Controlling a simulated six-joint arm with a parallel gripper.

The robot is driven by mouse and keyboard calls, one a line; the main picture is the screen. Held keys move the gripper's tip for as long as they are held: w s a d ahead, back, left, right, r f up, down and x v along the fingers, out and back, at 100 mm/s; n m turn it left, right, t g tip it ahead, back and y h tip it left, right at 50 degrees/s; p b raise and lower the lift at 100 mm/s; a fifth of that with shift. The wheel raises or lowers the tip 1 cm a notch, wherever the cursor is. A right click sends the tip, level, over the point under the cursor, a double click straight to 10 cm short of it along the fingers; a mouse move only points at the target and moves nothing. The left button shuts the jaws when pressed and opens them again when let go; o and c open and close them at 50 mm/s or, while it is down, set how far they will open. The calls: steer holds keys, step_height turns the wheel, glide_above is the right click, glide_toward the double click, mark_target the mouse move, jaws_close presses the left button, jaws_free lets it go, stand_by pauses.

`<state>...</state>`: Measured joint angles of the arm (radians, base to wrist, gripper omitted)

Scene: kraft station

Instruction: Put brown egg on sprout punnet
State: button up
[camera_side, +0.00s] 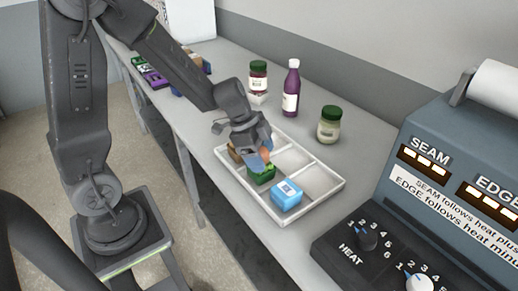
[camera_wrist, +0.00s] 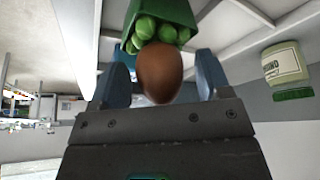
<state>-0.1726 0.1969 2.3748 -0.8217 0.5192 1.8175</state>
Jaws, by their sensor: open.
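The brown egg (camera_wrist: 160,73) sits between the two blue fingers of my gripper (camera_wrist: 164,64) in the wrist view, with a small gap on each side. It also shows at my fingers in the side view (camera_side: 265,155). The green sprout punnet (camera_side: 262,176) stands in a tray compartment directly below my gripper (camera_side: 260,152). Its green sprouts (camera_wrist: 155,29) show right by the egg in the wrist view, and the egg overlaps them there. It looks to be at the sprouts; exact contact is hidden. My gripper is open around the egg.
The white divided tray (camera_side: 333,184) also holds a blue box (camera_side: 287,196) and a brown item (camera_side: 235,153) beside the punnet; its right compartments are empty. A control machine (camera_side: 440,150) is at right.

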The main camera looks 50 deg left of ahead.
steer(key=v, duration=1.1)
steer(key=s+d+r+n+t+y, duration=0.1)
steer(key=s+d+r+n+y, duration=0.1)
steer(key=s+n, duration=0.3)
steer(key=s+d+r+n+t+y, duration=0.1)
steer(key=s+d+r+n, duration=0.2)
steer(key=s+n, duration=0.2)
steer(key=shift+s+r+n+t+y, duration=0.3)
steer(key=shift+s+t+y, duration=0.1)
steer(key=shift+s, duration=1.15)
